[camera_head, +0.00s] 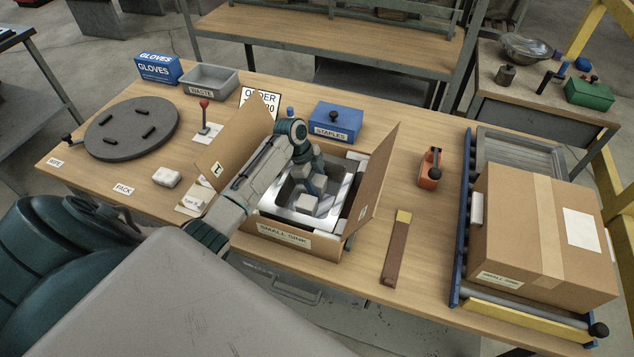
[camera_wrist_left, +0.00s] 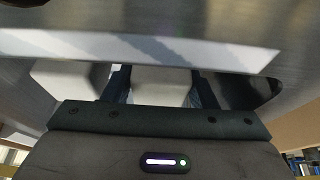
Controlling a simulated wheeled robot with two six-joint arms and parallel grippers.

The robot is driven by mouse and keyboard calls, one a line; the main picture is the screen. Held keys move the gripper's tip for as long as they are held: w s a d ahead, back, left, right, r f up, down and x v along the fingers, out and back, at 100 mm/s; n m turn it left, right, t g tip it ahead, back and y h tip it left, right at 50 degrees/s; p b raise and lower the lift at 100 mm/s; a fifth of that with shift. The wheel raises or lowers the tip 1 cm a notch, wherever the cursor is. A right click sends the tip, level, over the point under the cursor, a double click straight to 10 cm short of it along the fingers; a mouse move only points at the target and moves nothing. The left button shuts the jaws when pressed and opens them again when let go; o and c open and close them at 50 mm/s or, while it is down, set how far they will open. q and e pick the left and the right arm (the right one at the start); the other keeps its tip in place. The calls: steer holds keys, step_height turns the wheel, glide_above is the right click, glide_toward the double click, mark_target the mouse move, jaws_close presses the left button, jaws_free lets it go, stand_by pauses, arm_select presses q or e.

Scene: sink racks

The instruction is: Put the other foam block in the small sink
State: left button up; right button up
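An open cardboard box (camera_head: 270,229) labelled SMALL SINK stands mid-table with the steel small sink (camera_head: 278,205) inside. My left arm reaches over its left flap, and my left gripper (camera_head: 316,186) is down inside the basin. In the left wrist view, a pale foam block (camera_wrist_left: 160,88) fills the space between its two fingers, which appear shut on it. A second pale block (camera_wrist_left: 70,76) lies beside it to the left. In the head view, a pale block (camera_head: 307,204) shows at the gripper. The arm partly hides the basin. My right gripper is out of view.
Box flaps (camera_head: 374,180) stand up at both sides. A blue STAPLES box (camera_head: 336,117) stands behind. A closed carton (camera_head: 540,235) sits on rollers at the right.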

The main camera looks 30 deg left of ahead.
arm_select(q)
steer(key=shift+o, duration=1.1)
steer(key=shift+r, duration=0.25)
steer(key=b+v, duration=0.3)
steer(key=v, duration=0.8)
steer(key=shift+a+r+b, duration=0.3)
steer(key=shift+r, duration=0.05)
steer(key=shift+s, duration=0.1)
